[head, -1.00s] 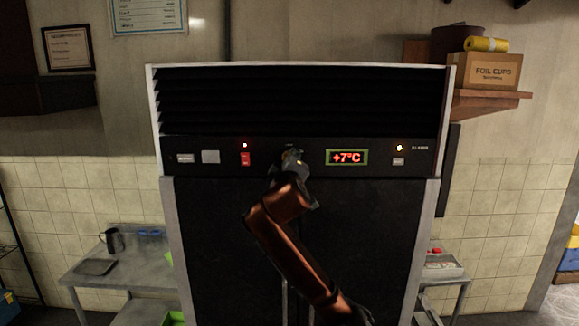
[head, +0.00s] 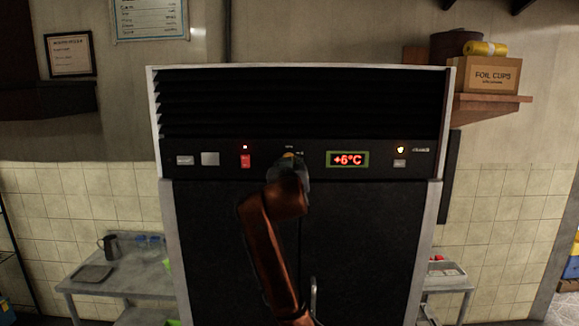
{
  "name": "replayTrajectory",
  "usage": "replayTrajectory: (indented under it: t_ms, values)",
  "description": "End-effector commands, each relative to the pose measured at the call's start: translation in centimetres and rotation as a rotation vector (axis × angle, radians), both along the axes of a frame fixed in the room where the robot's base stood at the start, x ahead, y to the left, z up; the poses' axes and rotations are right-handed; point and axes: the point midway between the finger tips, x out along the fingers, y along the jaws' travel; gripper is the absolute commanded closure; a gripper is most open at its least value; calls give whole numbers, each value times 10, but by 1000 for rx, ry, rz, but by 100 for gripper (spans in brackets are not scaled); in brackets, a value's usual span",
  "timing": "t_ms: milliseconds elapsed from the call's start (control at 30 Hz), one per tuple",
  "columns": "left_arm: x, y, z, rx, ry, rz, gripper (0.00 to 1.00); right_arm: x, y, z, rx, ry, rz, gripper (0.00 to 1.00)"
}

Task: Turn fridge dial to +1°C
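The fridge (head: 350,230) is a tall dark cabinet with a pale frame and a black control panel under its vent grille. The red display (head: 347,159) on the panel reads +6°C. The dial sits left of the display and is mostly hidden behind my gripper. My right gripper (head: 291,163) is at the dial, seen from behind, with its copper-coloured arm rising from the bottom. I cannot tell how its fingers are set or whether they grip the dial. My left gripper is not in view.
A red switch (head: 245,161) and a pale square (head: 210,158) sit left of the dial. A door handle (head: 313,297) shows low beside my arm. Side tables (head: 125,274) stand left and right. A shelf (head: 489,104) with a foil cups box (head: 488,74) is at upper right.

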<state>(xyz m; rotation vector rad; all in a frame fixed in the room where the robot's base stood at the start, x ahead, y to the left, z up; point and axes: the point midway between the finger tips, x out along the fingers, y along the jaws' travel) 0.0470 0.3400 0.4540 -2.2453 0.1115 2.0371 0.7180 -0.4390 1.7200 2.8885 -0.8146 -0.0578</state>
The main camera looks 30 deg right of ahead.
Motion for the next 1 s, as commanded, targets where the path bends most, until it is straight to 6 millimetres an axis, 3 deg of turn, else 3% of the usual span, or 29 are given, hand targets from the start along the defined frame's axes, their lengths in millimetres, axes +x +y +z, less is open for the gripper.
replayTrajectory:
  t_ms: [300, 867, 900, 1000]
  values:
    - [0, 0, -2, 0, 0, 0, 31, 2, 0, -6, 118, -56, -1, 95]
    - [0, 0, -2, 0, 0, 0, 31, 2, 1, -6, 142, -72, -1, 95]
    - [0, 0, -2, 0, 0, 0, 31, 2, 1, -6, 142, -73, -1, 70]
    - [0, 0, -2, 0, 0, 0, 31, 2, 1, -5, 141, -75, 0, 63]
